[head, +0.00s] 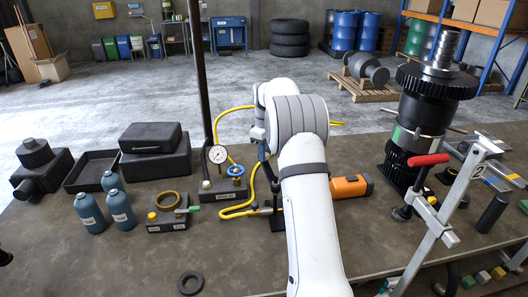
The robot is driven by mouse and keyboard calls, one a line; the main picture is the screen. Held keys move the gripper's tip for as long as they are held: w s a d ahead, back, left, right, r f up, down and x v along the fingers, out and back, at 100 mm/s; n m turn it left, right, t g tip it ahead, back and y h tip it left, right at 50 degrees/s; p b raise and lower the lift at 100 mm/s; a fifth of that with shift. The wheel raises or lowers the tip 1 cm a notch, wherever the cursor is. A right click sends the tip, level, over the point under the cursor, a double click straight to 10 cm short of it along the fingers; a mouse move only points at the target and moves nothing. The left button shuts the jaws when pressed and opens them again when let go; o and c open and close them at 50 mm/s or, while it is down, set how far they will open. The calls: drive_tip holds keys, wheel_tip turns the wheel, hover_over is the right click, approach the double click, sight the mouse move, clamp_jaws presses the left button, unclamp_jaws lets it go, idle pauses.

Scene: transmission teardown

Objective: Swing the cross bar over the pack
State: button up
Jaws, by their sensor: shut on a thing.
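My white arm rises from the bottom middle and bends over the bench. My gripper (264,158) is mostly hidden behind the arm; only a narrow dark part shows at its left edge, and its fingertips and what lies between them are out of sight. A tall dark upright post (201,75) stands left of the arm and runs out of the top of the picture. I cannot make out a cross bar on it. A dark upright stack with toothed rings (424,108) and a metal shaft on top stands at right, well apart from the arm; it may be the pack.
A gauge (217,154), a blue valve wheel (236,170) and a yellow hose (228,210) lie left of the arm. An orange tool (350,187) lies right of it. A red-handled clamp (428,160) stands before the stack. Bottles (120,208) stand left. The front middle bench is mostly clear.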

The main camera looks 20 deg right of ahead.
clamp_jaws()
drive_tip(key=shift+a, duration=0.25)
drive_tip(key=shift+d, duration=0.2)
